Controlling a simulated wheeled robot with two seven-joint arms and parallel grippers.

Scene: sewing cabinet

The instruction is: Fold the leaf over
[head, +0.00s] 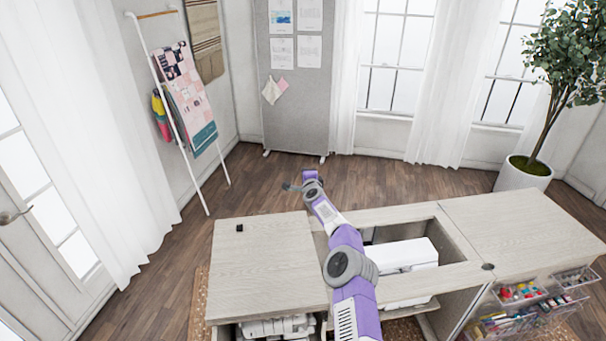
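The pale wood sewing cabinet (380,215) stands below me with its top opening uncovered. A white sewing machine (405,255) sits down in that opening, partly hidden by my arm. A flat wood panel (265,265) lies level left of the opening, and another flat panel (525,225) lies level on the right. I cannot tell which is the leaf. My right arm reaches up from the bottom over the cabinet; its gripper (291,187) is near the cabinet's far edge, apparently above it, and its fingers are too small to read. My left gripper is not in view.
A small black piece (239,228) is on the left panel. Clear bins of thread (520,292) hang at the right front. A potted tree (522,174) stands far right, a ladder rack (180,110) far left. Open wood floor lies behind the cabinet.

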